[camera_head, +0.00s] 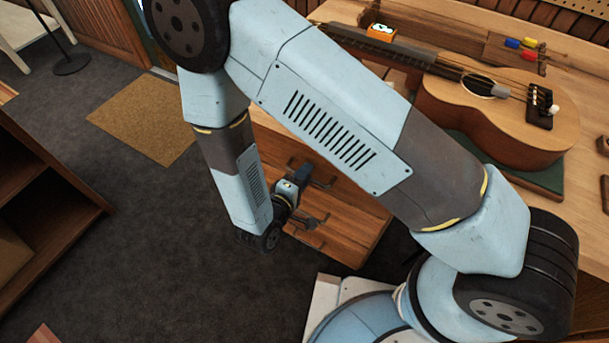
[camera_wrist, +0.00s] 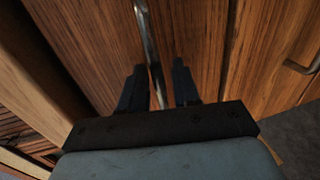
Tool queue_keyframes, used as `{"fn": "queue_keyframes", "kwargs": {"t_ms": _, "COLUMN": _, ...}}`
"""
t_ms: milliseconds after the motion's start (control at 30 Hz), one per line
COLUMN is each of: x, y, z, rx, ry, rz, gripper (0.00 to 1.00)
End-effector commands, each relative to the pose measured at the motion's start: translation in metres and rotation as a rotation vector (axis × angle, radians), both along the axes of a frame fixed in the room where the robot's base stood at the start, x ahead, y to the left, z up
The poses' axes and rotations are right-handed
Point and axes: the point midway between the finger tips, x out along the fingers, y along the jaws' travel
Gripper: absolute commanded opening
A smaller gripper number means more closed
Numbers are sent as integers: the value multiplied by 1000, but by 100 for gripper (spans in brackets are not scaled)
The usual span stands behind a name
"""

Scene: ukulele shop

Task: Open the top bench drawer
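The bench's wooden drawer fronts (camera_head: 345,215) show below the worktop in the head view, partly hidden by my arm. My gripper (camera_head: 304,172) is at the upper of the dark handles there. In the wrist view my gripper (camera_wrist: 160,75) is open, with its two dark fingers apart. A metal bar handle (camera_wrist: 147,35) runs between the fingers, nearer the left one; I cannot tell if it touches. A second handle (camera_wrist: 302,67) is at the right, on another front past a seam. No drawer clearly stands out in these views.
A doormat (camera_head: 145,118) lies on the dark floor. A wooden shelf unit (camera_head: 45,190) stands at left. The floor between shelf and bench is clear.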

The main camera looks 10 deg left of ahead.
Motion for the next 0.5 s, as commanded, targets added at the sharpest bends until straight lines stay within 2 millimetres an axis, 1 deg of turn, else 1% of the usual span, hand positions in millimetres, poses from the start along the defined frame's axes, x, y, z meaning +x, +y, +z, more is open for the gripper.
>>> {"fn": "queue_keyframes", "kwargs": {"t_ms": 100, "x": 0, "y": 0, "z": 0, "rx": 0, "ry": 0, "rz": 0, "gripper": 31}}
{"fn": "queue_keyframes", "kwargs": {"t_ms": 400, "x": 0, "y": 0, "z": 0, "rx": 0, "ry": 1, "rz": 0, "gripper": 3}}
{"fn": "queue_keyframes", "kwargs": {"t_ms": 433, "x": 0, "y": 0, "z": 0, "rx": 0, "ry": 1, "rz": 0, "gripper": 0}}
{"fn": "queue_keyframes", "kwargs": {"t_ms": 500, "x": 0, "y": 0, "z": -1, "rx": 0, "ry": 2, "rz": 0, "gripper": 0}}
